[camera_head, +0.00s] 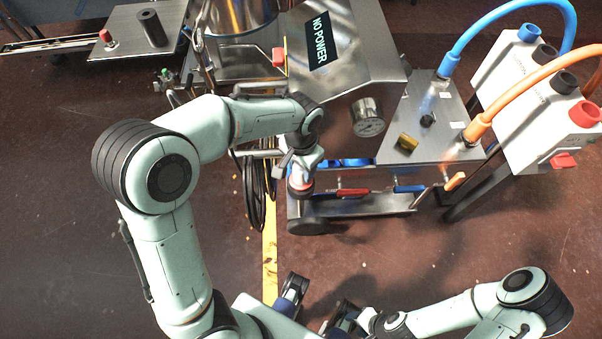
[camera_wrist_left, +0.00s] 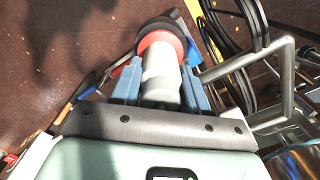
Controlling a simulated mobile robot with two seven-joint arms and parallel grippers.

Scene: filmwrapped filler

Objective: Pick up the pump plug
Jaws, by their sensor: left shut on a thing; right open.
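The pump plug (camera_wrist_left: 161,75) is a pale grey-white cylinder with a red ring and a dark end. In the left wrist view it sits between the two blue fingers of my left gripper (camera_wrist_left: 160,88), which is shut on it. In the head view my left gripper (camera_head: 303,172) is at the lower left side of the steel machine. The red ring of the plug (camera_head: 300,186) shows just below it, and the arm hides part of it. My right gripper (camera_head: 348,318) is low at the bottom edge, away from the plug and partly hidden; it is open.
Black cables (camera_head: 258,190) hang beside my left gripper. A white socket panel (camera_head: 530,95) with blue and orange hoses stands at right. Open brown floor (camera_head: 60,200) lies at left.

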